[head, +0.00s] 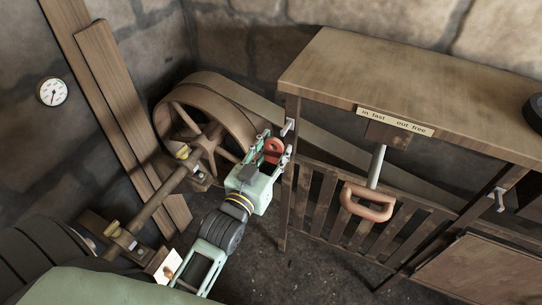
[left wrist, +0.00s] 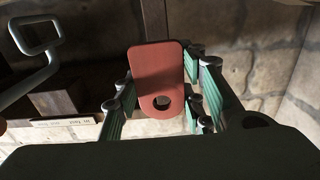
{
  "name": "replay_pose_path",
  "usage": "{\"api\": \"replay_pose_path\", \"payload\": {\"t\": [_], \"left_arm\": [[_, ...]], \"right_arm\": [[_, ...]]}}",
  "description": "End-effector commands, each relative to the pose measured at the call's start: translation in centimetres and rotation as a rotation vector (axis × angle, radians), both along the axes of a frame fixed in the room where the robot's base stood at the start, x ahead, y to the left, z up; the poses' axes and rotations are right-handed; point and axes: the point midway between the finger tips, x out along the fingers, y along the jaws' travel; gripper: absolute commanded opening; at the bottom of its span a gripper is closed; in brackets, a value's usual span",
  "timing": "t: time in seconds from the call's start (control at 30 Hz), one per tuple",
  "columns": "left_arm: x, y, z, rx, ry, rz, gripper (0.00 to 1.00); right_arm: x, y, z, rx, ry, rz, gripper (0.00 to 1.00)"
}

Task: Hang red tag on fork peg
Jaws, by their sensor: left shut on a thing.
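The red tag (head: 273,152) is held between the fingers of my left gripper (head: 272,146), up in the air left of the bench's near leg. In the left wrist view the tag (left wrist: 155,65) is a flat, rounded red plate with a round hole at its lower end. My left gripper (left wrist: 160,100) is shut on it, with green fingers on both sides. I cannot make out the fork peg with certainty. A small pale bracket (head: 288,127) is on the bench leg, close to the tag. My right gripper is not in view.
A wooden bench (head: 400,80) carries a label plate (head: 395,121). Below it hangs a grey rod (head: 377,165) with a brown loop handle (head: 350,203). A large spoked belt wheel (head: 205,95) stands behind my arm. Planks (head: 115,90) lean on the stone wall.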

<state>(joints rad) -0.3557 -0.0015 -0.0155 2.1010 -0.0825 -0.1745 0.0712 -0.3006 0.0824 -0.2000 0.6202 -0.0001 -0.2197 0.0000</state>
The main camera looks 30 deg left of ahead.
Motion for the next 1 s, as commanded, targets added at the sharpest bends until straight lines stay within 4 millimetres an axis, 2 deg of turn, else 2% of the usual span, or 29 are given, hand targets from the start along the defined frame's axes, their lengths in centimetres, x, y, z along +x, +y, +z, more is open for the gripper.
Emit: {"api": "replay_pose_path", "payload": {"t": [1.0], "left_arm": [[6.2, 0.0, -0.5, 0.0, -0.001, -0.001, 0.2]], "right_arm": [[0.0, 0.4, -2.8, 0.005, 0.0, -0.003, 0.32]]}}
